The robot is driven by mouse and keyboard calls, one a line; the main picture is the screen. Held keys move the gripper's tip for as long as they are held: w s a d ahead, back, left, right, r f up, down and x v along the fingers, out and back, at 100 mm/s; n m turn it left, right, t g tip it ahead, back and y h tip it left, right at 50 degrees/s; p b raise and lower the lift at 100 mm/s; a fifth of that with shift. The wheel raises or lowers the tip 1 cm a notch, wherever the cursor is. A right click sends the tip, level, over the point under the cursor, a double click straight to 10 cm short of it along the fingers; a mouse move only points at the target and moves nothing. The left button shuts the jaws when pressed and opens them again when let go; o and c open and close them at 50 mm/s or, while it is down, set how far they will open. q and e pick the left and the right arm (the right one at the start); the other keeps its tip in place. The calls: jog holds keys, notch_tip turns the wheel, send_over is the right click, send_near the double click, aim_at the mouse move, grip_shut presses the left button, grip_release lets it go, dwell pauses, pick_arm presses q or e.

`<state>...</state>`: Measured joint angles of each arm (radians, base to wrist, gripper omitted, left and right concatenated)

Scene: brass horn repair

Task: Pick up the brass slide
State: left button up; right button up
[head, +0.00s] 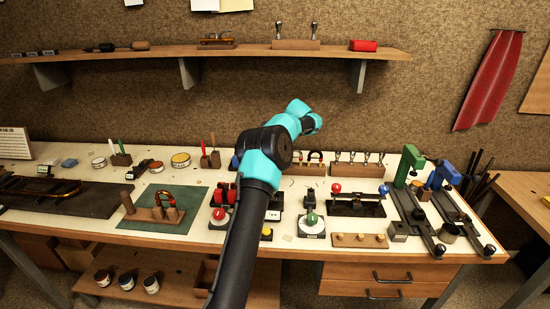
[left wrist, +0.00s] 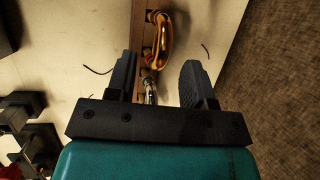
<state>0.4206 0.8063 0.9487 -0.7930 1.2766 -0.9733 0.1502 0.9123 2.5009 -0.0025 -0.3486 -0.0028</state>
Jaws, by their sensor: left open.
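In the left wrist view a shiny brass slide (left wrist: 163,38), a curved tube, sits on a narrow wooden rack (left wrist: 138,35). My left gripper (left wrist: 158,62) is open, with one dark finger on each side of the rack's line. The slide lies ahead of the fingertips, and the jaws hold nothing. A second, silvery metal part (left wrist: 150,90) shows between the fingers. In the head view my teal and black arm reaches over the bench to the back, and its fingers cannot be made out. A wooden rack (head: 305,169) with small curved parts stands below there. My right gripper is not in view.
A green mat (head: 130,221) holds another wooden stand with a copper-coloured curved tube (head: 166,194). A rack of metal-tipped tools (head: 359,169) stands to the right at the back. Green and blue clamp-like devices (head: 409,163) crowd the right end. A shelf (head: 150,55) hangs above.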

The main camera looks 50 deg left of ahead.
pick_arm(q)
jog(key=shift+x, duration=1.85)
jog(key=shift+c, duration=0.4)
grip_shut()
